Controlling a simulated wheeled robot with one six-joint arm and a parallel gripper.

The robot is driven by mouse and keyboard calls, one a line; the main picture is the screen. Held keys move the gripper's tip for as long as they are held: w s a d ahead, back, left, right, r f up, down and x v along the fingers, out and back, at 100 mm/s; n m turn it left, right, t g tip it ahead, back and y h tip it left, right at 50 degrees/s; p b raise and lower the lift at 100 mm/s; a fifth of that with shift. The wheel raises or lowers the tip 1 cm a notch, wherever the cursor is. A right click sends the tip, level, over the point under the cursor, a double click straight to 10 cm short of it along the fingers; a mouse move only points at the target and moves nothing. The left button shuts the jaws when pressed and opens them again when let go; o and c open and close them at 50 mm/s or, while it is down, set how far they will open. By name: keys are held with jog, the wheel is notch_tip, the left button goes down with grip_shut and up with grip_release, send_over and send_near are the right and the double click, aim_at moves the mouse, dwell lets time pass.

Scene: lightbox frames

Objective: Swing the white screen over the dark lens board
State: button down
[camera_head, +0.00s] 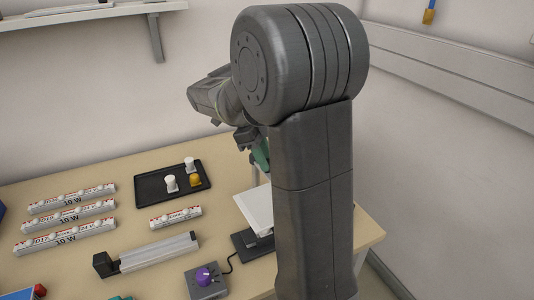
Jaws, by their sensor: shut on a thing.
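The white screen (254,207) is a pale flat panel, tilted, just left of my arm's upright link, which hides its right side. A dark flat board (240,248), which looks like the lens board, lies below its near end and is partly hidden; I cannot tell how far the screen covers it. My gripper (260,154) is above the far end of the screen, partly behind my arm, with a green part at its tip. It is shut on the screen, at a pale upright part below the tip, though the contact is mostly hidden.
A black tray (150,190) with white pieces and a yellow one stands left of the screen. Several labelled white bars (70,213) lie at left. A long grey bar (158,253) and a box with a purple knob (205,281) are in front. A wall shelf (90,14) is above.

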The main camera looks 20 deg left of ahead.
jog(key=shift+s+a+m, duration=0.15)
jog(key=shift+m, duration=0.25)
jog(key=c, duration=1.1)
grip_release()
jog(key=shift+s+a, duration=0.1)
jog(key=v, duration=0.7)
jog(key=p+v, duration=0.1)
jog(key=v, duration=0.5)
jog(key=shift+a+r, duration=0.15)
jog(key=shift+r, duration=0.2)
jog(key=x, duration=1.4)
jog(key=shift+b, duration=0.4)
